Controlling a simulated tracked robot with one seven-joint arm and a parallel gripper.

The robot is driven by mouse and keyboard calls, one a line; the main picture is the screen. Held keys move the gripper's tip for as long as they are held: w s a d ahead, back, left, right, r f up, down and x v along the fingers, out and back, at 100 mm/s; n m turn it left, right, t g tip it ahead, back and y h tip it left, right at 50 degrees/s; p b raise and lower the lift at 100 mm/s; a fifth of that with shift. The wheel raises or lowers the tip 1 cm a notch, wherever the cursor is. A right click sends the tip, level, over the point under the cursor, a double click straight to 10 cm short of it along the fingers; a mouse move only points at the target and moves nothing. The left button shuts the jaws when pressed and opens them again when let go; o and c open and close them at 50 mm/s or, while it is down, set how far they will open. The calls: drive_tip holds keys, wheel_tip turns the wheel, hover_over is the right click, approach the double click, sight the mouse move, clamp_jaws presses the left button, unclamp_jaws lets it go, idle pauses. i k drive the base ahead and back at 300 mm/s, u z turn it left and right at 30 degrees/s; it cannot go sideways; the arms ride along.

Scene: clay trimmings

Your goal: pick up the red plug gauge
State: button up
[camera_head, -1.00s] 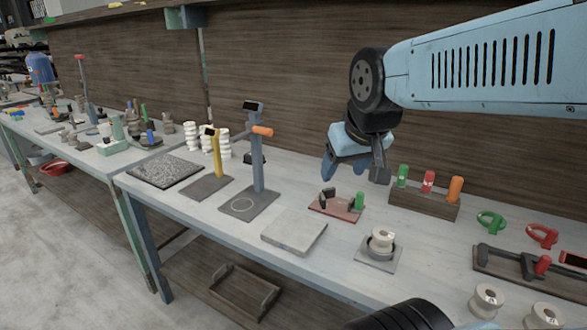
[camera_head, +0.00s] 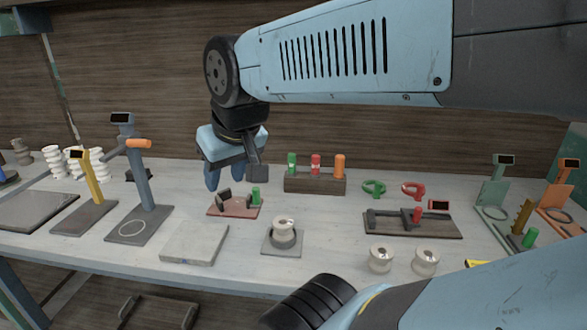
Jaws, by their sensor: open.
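The red plug gauge (camera_head: 315,165) is a short red cylinder with a pale mark on its side. It stands upright in a dark wooden block (camera_head: 315,186), between a green plug (camera_head: 291,163) and an orange one (camera_head: 339,165). My gripper (camera_head: 235,179) is open and empty, pointing down to the left of the block in the picture. It appears apart from the block. A reddish-brown fixture (camera_head: 230,209) with a green plug lies below it in the picture.
A white spool (camera_head: 284,228) on a grey plate stands in front of the block. Green (camera_head: 374,188) and red (camera_head: 413,190) ring-shaped gauges lie to its right. A dark bench gauge (camera_head: 412,223) is farther right. Gauge stands (camera_head: 143,180) are at left. A wooden wall rises behind.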

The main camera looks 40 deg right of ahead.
sight(314, 166)
drive_tip(key=z, duration=0.7)
drive_tip(key=k, duration=0.7)
drive_tip(key=z, duration=0.45)
drive_tip(key=i, duration=0.5)
drive_tip(key=u, duration=0.05)
